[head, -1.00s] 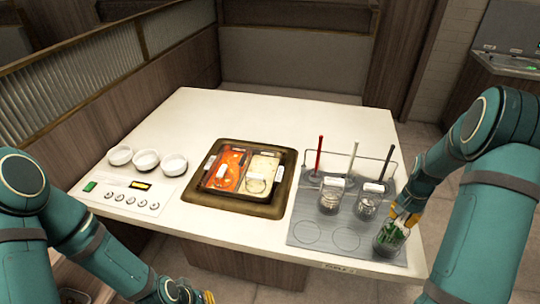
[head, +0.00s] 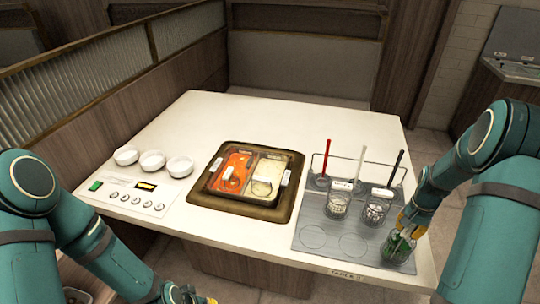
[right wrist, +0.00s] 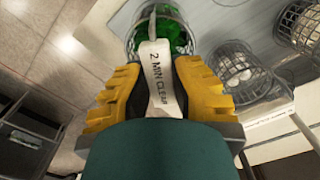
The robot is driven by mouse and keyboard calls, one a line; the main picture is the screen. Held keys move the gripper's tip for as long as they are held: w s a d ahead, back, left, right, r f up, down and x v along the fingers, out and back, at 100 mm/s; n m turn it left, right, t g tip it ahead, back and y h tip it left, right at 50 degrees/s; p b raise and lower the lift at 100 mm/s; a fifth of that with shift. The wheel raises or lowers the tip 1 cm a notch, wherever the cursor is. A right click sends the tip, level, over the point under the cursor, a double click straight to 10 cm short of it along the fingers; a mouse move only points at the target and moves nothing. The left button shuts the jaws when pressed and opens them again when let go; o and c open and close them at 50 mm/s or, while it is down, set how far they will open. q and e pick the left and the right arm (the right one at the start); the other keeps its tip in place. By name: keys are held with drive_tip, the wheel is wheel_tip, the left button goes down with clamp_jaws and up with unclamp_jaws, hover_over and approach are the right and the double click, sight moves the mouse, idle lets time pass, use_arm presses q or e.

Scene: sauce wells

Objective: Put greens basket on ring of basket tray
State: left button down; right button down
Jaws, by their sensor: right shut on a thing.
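The greens basket (head: 398,249), a wire basket with green leaves, is at the front right corner of the grey basket tray (head: 331,258). I cannot tell whether it touches the tray. My right gripper (head: 408,222) is shut on its white handle, marked "2 MIN CLEAR" (right wrist: 160,75); the greens (right wrist: 176,35) show beyond the fingers in the right wrist view. Empty ring outlines (head: 312,237) and (head: 353,246) show left of the basket. Any ring under it is hidden. My left gripper (head: 188,296) is low at the bottom edge, partly cut off, away from the tray.
Two other wire baskets (head: 338,205) and (head: 375,210) stand on the tray, behind the rings. Upright red, white and black handles (head: 327,155) rise at the rack behind. A two-part hot pot (head: 236,170), white bowls (head: 152,163) and a control panel (head: 135,198) are farther left.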

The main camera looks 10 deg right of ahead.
drive_tip(key=shift+f, duration=0.1)
unclamp_jaws()
idle(0.5)
idle(0.4)
wheel_tip(320, 180, up, 11)
drive_tip(key=p, duration=0.8)
idle(0.5)
